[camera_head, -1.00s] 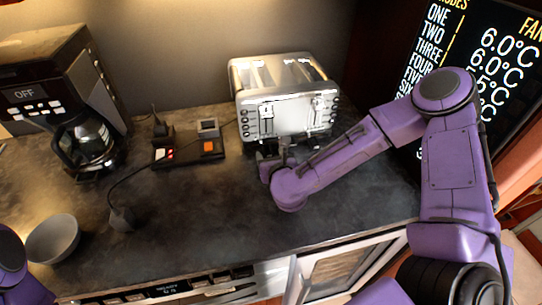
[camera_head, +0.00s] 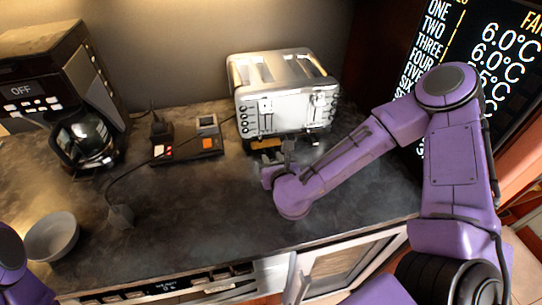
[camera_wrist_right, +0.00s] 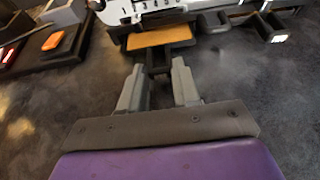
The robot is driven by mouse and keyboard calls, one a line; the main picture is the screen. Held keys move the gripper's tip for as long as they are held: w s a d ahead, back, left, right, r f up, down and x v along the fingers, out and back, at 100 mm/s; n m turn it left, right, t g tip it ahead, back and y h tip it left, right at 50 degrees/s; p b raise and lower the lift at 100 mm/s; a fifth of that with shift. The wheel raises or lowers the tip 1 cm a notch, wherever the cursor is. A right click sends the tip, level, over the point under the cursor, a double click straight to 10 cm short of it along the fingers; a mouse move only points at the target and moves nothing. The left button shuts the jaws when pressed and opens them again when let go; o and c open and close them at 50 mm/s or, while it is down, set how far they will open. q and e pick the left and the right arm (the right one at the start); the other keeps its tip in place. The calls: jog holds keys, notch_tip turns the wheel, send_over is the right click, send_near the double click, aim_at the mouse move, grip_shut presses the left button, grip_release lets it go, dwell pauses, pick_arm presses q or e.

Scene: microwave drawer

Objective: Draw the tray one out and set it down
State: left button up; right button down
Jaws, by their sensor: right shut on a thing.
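The toaster (camera_head: 283,100) is a silver, several-slot unit at the back of the counter. A tray with a tan surface (camera_head: 266,143) sticks out partway from under its front left; its tan top also shows in the right wrist view (camera_wrist_right: 160,37). My right gripper (camera_head: 281,162) is in front of the toaster. In the right wrist view its two grey fingers (camera_wrist_right: 159,84) are shut on the tray's dark handle (camera_wrist_right: 158,64). A second dark handle (camera_wrist_right: 270,28) shows to the right, under the toaster. My left gripper is out of view.
A control box with an orange button (camera_head: 187,150) lies left of the toaster. A coffee maker (camera_head: 62,95) and grey bowl (camera_head: 52,237) stand further left.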

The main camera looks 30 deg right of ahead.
jog(key=shift+s+a+b, duration=0.15)
jog(key=shift+s+a, duration=0.05)
jog(key=shift+s, duration=0.55)
jog(key=shift+s+a+b, duration=0.15)
jog(key=shift+s+a, duration=0.05)
jog(key=shift+s, duration=0.6)
jog(key=shift+s+a+b, duration=0.15)
jog(key=shift+s+a, duration=0.05)
jog(key=shift+s, duration=0.55)
jog(key=shift+s+a+r+p, duration=0.15)
jog(key=shift+s+r+p, duration=0.1)
jog(key=shift+s+p, duration=0.35)
jog(key=s+p, duration=0.1)
jog(key=p, duration=0.1)
jog(key=s+a+p, duration=0.1)
jog(key=s+p, duration=0.1)
jog(key=shift+s, duration=0.15)
jog(key=shift+s+a+p, duration=0.2)
jog(key=shift+s+p, duration=0.5)
jog(key=shift+s, duration=0.2)
jog(key=shift+s+a+p, duration=0.2)
jog(key=shift+s+p, duration=0.45)
jog(key=shift+s, duration=0.2)
jog(key=shift+s+a+p, duration=0.2)
jog(key=shift+s+p, duration=0.3)
jog(key=shift+s, duration=0.35)
jog(key=shift+s+a+f, duration=0.1)
jog(key=shift+s+a, duration=0.05)
jog(key=shift+s, duration=0.4)
